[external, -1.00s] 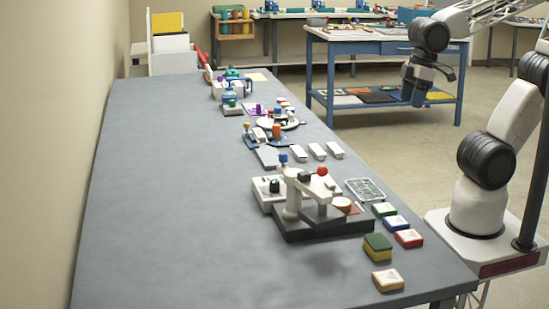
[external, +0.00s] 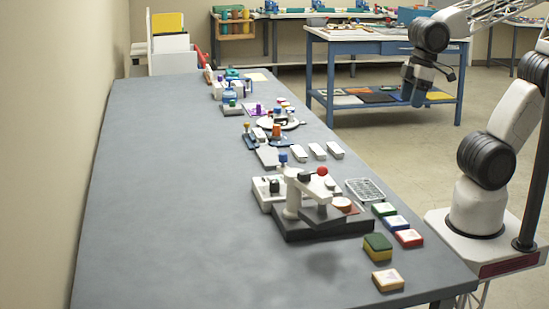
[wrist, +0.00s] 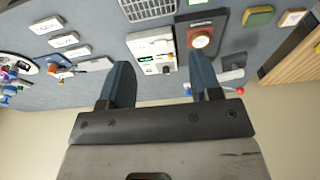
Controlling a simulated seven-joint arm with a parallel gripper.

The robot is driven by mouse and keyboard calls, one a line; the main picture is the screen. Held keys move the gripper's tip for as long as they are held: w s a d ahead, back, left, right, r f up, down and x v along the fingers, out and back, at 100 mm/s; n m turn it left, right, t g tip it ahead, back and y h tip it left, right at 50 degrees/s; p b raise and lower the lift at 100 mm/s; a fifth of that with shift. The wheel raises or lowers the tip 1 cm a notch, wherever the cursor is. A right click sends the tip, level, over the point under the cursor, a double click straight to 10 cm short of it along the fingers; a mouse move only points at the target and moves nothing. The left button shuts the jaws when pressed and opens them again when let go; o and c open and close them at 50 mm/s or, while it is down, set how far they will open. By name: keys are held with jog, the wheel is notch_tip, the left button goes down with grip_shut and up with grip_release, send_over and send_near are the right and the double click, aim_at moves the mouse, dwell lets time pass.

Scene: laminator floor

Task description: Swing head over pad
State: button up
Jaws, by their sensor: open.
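The press (external: 305,214) stands on the near right part of the long grey table, on a dark flat base. Its white swing head (external: 312,183) is a raised arm on a post, with a red ball knob (external: 322,171) on top. In the external view the head's end appears left of the pad. My gripper (external: 412,92) is in the air beyond the table's right edge, away from the press. Its fingers (wrist: 162,80) are open and empty.
A white control box (external: 265,193) stands beside the press. A wire rack (external: 366,189), coloured blocks (external: 396,223) and white blocks (external: 317,151) lie nearby. Several small devices (external: 275,122) stand farther back. The table's left side is clear. A blue workbench (external: 330,72) stands behind.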

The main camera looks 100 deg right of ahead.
jog(key=shift+c, duration=0.8)
jog(key=w+a+f+m+g, duration=0.1)
jog(key=w+m, duration=0.1)
jog(key=w, duration=1)
jog(key=w+a+m, duration=0.1)
jog(key=w, duration=1.1)
jog(key=w+a+f+m+g, duration=0.1)
jog(key=w+m, duration=0.1)
jog(key=w, duration=1)
jog(key=shift+w+a+f+m+g, duration=0.15)
jog(key=shift+a+f+m+g, duration=0.15)
jog(key=shift+a+f, duration=0.1)
jog(key=shift+w+a+f, duration=0.1)
jog(key=shift+w+f, duration=0.1)
jog(key=shift+w, duration=0.35)
jog(key=shift+f, duration=0.15)
jog(key=shift+f, duration=3.75)
